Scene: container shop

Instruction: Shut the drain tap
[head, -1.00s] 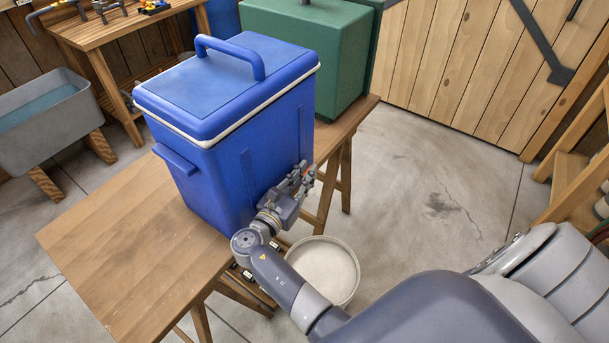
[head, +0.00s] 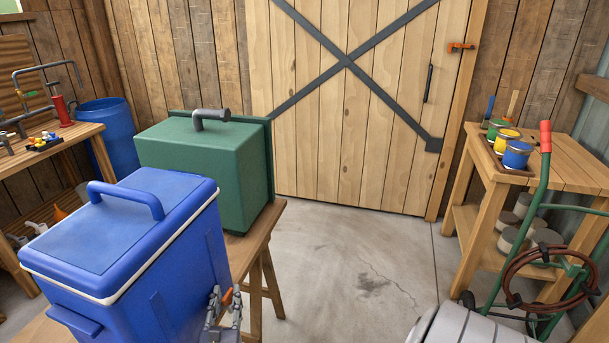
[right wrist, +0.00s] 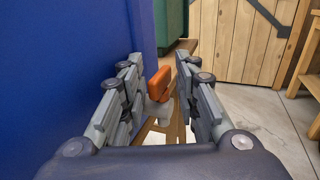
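The drain tap (right wrist: 159,84) shows in the right wrist view as an orange lever on a pale grey body, beside the blue cooler's wall (right wrist: 65,75). My right gripper (right wrist: 158,80) is open, with a finger on each side of the tap and gaps between them. The lever looks upright there, tilted a little. In the head view the blue cooler (head: 125,235) stands on a wooden trestle table with its lid closed. My right gripper (head: 222,308) shows at the bottom edge beside it, with a bit of orange by its fingertips. My left gripper is in neither view.
A green cooler (head: 205,165) stands behind the blue one on the trestle table (head: 262,235). At right are a paint bench (head: 570,170) and a green hand truck (head: 535,210) with a coiled hose.

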